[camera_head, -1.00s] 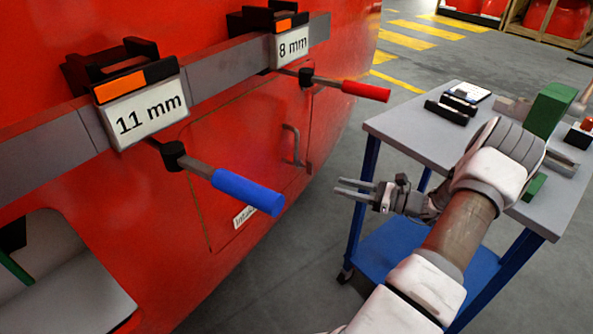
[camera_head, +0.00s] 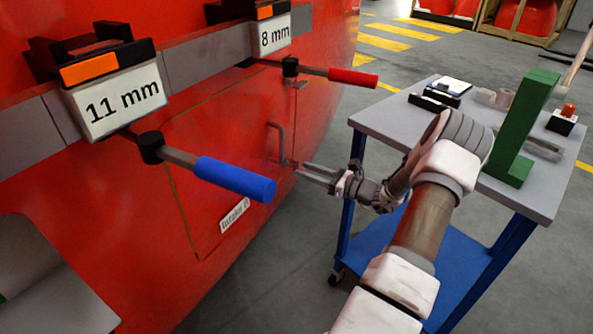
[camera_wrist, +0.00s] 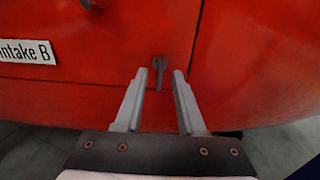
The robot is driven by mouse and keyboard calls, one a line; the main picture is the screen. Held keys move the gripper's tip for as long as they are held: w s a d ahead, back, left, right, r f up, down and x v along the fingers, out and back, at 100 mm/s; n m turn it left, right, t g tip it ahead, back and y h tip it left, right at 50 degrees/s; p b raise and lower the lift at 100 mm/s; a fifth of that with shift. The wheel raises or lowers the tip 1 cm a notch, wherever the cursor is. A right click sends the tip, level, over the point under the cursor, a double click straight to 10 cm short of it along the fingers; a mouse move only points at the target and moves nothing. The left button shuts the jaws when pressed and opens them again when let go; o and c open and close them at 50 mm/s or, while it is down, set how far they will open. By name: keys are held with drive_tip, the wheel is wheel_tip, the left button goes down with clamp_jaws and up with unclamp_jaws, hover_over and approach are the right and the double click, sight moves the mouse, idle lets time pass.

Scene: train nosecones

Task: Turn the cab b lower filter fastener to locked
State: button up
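The lower filter fastener (camera_wrist: 159,66) is a small grey piece with a rounded head and a narrow tab pointing down, on the red panel near its lower corner in the wrist view. My gripper (camera_wrist: 159,74) is open, with one finger on each side of the fastener in that picture. I cannot tell how far the fingertips are from it or whether they touch. In the head view my gripper (camera_head: 299,172) points left at the red filter door (camera_head: 225,140), close to its lower right edge. The fastener is not clear there.
An "Intake B" label (camera_wrist: 25,51) is on the door. A door handle (camera_head: 278,141) is near my gripper. A blue-handled tool (camera_head: 235,179) and a red-handled tool (camera_head: 352,77) project from the rail. A cart (camera_head: 535,200) with a green block (camera_head: 524,130) stands behind my arm.

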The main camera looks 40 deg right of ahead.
sight(296, 166)
drive_tip(key=shift+b+x, duration=0.3)
drive_tip(key=shift+x, duration=1.75)
clamp_jaws()
